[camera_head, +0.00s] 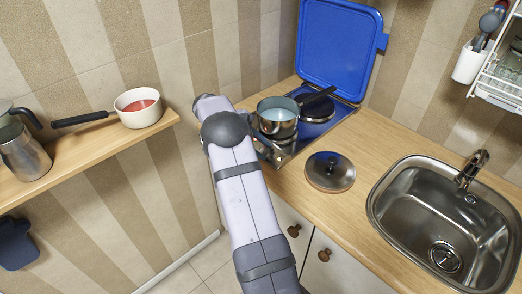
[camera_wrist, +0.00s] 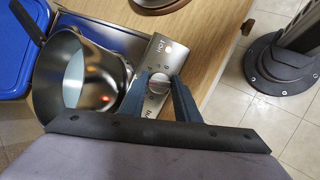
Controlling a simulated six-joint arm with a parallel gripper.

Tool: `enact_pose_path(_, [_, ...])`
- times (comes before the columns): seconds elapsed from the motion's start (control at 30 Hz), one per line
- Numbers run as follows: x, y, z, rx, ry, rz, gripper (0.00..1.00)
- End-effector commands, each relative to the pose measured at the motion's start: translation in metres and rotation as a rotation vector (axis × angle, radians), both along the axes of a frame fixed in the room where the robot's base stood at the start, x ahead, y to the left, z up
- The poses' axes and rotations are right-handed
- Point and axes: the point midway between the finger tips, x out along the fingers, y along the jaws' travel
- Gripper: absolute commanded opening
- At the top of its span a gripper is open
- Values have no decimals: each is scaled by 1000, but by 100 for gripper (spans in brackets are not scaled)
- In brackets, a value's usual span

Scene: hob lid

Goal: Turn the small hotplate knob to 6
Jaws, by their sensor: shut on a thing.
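The hob (camera_head: 318,130) is a steel unit set in the worktop, with its blue lid (camera_head: 340,45) standing open. In the wrist view, my gripper (camera_wrist: 159,88) has a dark finger on each side of a round silver knob (camera_wrist: 158,83) on the steel front panel (camera_wrist: 165,52), and it is shut on this knob. I cannot read the knob's setting; the small marks around it are unclear. In the head view, my arm hides the knob and most of the gripper (camera_head: 268,150). A steel pot (camera_head: 277,112) stands on the hob, close beside the gripper.
The pot's dark handle points to the back right. A round metal lid (camera_head: 330,172) lies on the wooden worktop, left of the sink (camera_head: 440,225). A shelf (camera_head: 90,155) at left holds a white saucepan (camera_head: 138,118).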

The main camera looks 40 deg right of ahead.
Motion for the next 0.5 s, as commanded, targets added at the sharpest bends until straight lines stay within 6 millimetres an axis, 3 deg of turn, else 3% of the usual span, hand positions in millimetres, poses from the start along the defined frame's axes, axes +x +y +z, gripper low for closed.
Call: enact_pose_path(0.5, [0,-2,1,-1,-243,-427,7])
